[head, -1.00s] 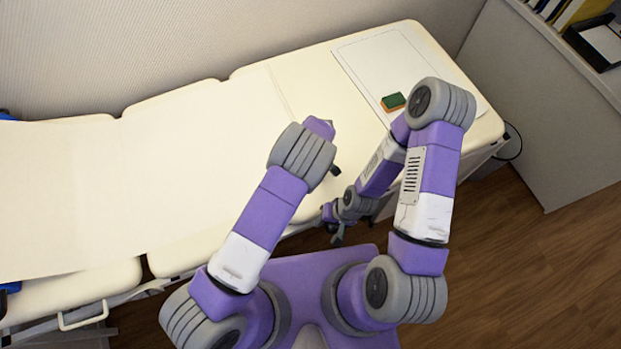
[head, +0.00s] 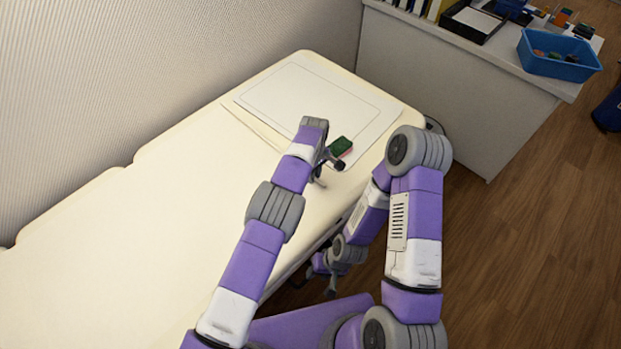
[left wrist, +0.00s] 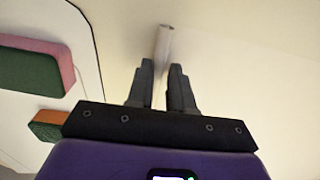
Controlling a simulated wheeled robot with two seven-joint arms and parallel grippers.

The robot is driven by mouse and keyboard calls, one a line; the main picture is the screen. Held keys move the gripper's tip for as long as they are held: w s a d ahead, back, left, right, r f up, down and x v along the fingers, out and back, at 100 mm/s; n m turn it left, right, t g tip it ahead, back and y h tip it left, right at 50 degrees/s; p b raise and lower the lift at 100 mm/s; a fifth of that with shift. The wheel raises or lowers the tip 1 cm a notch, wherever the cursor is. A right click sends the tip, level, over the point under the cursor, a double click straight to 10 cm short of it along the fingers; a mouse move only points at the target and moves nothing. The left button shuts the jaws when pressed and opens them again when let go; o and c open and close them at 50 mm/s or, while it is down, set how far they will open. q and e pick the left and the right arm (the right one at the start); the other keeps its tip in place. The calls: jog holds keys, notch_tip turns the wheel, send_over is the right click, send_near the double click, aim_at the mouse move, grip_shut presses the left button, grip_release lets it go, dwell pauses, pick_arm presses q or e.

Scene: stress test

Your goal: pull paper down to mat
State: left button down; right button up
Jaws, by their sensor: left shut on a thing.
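The paper (head: 150,215) is a cream sheet lying along the padded couch. Its end edge lies close beside the white mat (head: 290,88), which has a dark outline and lies at the couch's far end. My left gripper (head: 318,180) is low over the couch near the mat's front corner. In the left wrist view its fingers (left wrist: 163,72) are shut on the paper's edge (left wrist: 163,42), which sticks up between the tips. My right gripper (head: 331,288) hangs beside the couch's front side, below its top. It is too small to tell whether it is open.
A green and pink sponge block (head: 341,146) lies on the mat close to my left gripper. The left wrist view also shows an orange and green block (left wrist: 47,124). A counter (head: 470,90) with a blue bin (head: 556,62) stands at the right.

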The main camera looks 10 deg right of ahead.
pick_arm(q)
jog(key=shift+w, duration=0.15)
jog(key=c, duration=1)
grip_release()
jog(key=shift+d, duration=0.1)
notch_tip(320, 180, up, 8)
jog(key=shift+f+p, duration=0.2)
jog(key=shift+p, duration=0.75)
